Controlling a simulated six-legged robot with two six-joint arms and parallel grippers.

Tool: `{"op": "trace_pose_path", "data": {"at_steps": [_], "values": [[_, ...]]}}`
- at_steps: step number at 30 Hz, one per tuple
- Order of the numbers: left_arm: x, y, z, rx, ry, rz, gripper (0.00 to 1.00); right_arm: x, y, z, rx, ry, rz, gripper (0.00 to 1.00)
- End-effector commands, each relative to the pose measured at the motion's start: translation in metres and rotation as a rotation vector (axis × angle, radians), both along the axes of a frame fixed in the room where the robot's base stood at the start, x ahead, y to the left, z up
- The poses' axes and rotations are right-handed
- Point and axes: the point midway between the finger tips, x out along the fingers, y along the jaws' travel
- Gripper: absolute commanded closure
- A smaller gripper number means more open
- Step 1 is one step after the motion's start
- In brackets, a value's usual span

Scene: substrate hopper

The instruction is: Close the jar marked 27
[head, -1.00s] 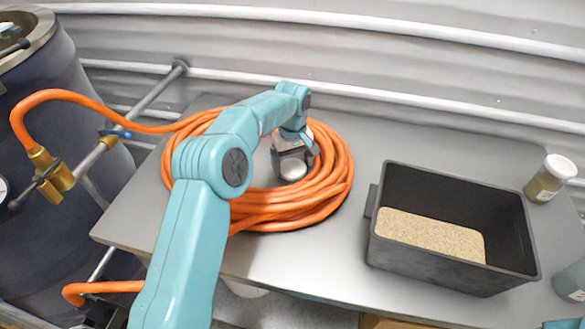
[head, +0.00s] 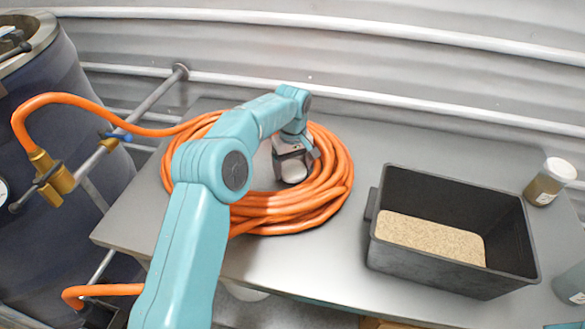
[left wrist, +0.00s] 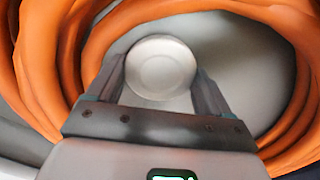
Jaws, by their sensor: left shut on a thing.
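A white round lid (left wrist: 160,67) shows in the left wrist view, inside the orange hose coil; I cannot tell if a jar is under it. My left gripper (left wrist: 158,80) is shut on it, one finger on each side. In the head view my left gripper (head: 293,168) points down inside the coil and mostly hides the lid. A jar with a white lid and tan contents (head: 548,182) stands at the right edge of the table. Another grey-blue jar (head: 571,281) is cut off at the right edge. No number 27 is readable. My right gripper is not in view.
The orange hose coil (head: 335,190) surrounds my left gripper on the grey table (head: 375,140). A black bin (head: 455,275) with tan grains stands to the right. A dark tank (head: 60,150) with a brass valve (head: 52,178) stands at the left. The table behind the bin is clear.

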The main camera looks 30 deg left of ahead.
Motion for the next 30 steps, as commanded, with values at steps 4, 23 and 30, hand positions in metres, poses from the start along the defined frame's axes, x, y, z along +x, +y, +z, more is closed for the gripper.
{"op": "trace_pose_path", "data": {"at_steps": [4,23,30], "values": [[0.001,0.0,0.017,0.0,-0.004,0.0,0.52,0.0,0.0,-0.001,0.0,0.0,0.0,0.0],[0.0,0.0,0.149,0.0,-0.002,0.0,0.52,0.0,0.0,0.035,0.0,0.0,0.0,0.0],[0.0,0.0,0.183,-0.001,0.001,-0.001,0.52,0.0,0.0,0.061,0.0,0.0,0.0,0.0]]}}
